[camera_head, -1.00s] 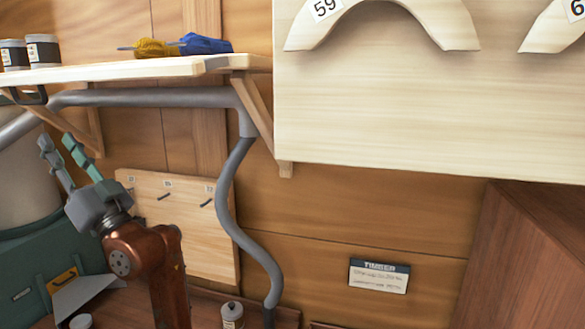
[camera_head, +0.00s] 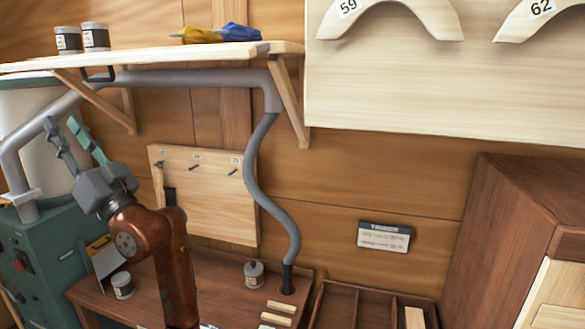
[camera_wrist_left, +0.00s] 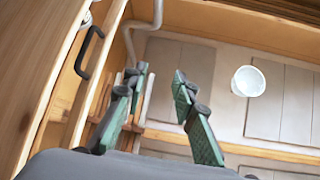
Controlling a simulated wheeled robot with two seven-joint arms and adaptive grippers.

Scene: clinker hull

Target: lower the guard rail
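No part is clearly recognisable as a guard rail. A black handle (camera_head: 98,73) hangs at the front edge of a pale wooden shelf (camera_head: 150,58) in the head view. A black handle (camera_wrist_left: 88,52) also shows on a wooden part at the left of the left wrist view. My left gripper (camera_head: 62,125) is open and empty, below and left of the handle in the head view. In the left wrist view its two green-padded fingers (camera_wrist_left: 160,75) stand apart with nothing between them. My right gripper is not in view.
A grey pipe (camera_head: 180,78) runs under the shelf and bends down to the bench (camera_head: 215,280). Tins (camera_head: 95,37) and cloths (camera_head: 240,33) sit on the shelf. A pale panel (camera_head: 450,95) hangs at right. A white bucket (camera_wrist_left: 248,81) stands on the floor.

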